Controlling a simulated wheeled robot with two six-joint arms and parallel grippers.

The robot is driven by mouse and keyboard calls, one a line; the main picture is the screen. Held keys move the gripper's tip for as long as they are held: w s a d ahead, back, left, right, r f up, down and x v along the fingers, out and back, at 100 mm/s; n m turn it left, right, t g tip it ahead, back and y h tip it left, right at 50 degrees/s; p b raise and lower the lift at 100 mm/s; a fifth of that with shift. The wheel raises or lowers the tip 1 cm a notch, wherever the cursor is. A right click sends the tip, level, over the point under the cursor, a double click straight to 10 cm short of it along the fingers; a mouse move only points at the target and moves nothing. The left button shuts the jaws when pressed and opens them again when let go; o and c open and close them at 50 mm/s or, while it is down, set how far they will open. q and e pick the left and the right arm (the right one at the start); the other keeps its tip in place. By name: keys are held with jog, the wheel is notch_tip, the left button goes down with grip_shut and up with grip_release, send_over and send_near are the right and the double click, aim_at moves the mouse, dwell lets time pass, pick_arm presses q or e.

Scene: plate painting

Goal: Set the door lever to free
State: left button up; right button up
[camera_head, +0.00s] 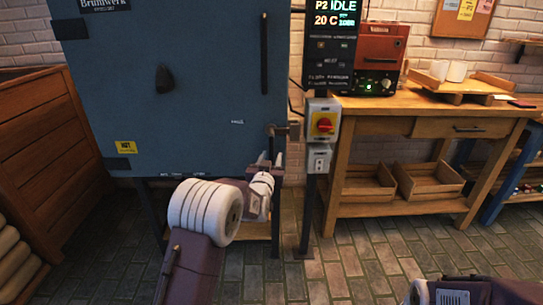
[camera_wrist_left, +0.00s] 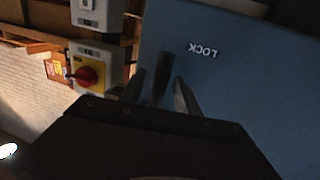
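The door lever (camera_head: 271,143) is a dark bar at the lower right corner of the blue kiln door (camera_head: 205,90). It hangs roughly straight down from its pivot. My left gripper (camera_head: 271,160) reaches up from below, with one finger on each side of the lever. In the left wrist view the lever (camera_wrist_left: 162,75) stands between the two grey fingers (camera_wrist_left: 160,92), with gaps visible on both sides. An upside-down LOCK label (camera_wrist_left: 203,49) shows on the blue surface there. A small label (camera_head: 237,121) left of the pivot is unreadable. My right gripper is out of view.
A switch box with a red and yellow knob (camera_head: 323,124) stands on a post just right of the lever, with a grey box (camera_head: 319,158) below it. A wooden workbench (camera_head: 420,103) is at the right. A wooden cabinet (camera_head: 40,150) is at the left.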

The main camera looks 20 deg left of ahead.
pick_arm(q)
jog(key=shift+w, duration=0.35)
grip_shut()
dwell(1.2)
